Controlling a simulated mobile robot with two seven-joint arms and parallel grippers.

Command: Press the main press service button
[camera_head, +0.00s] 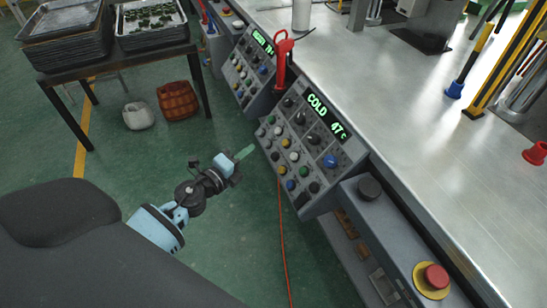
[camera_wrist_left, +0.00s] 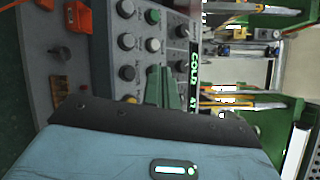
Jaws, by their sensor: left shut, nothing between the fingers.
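The near control panel (camera_head: 312,189) is a sloped grey box with a green "COLD 47" display (camera_head: 328,117). It carries several buttons and knobs, among them a yellow button (camera_head: 285,143), a green button (camera_head: 304,171) and a large blue knob (camera_head: 330,160). No readable label shows which is the service button. My left gripper (camera_head: 245,153) has green fingers held together and empty, just left of the panel's button face and apart from it in the head view. In the left wrist view the fingers (camera_wrist_left: 161,86) overlap the button rows and hide part of them. My right gripper is out of view.
A second panel (camera_head: 262,43) stands beyond. A red-handled tool (camera_head: 281,60) stands between the panels. A red emergency stop (camera_head: 433,278) on yellow sits at lower right. A thin red cable (camera_head: 282,235) hangs to the floor. Trays (camera_head: 68,50) stand on a table at upper left.

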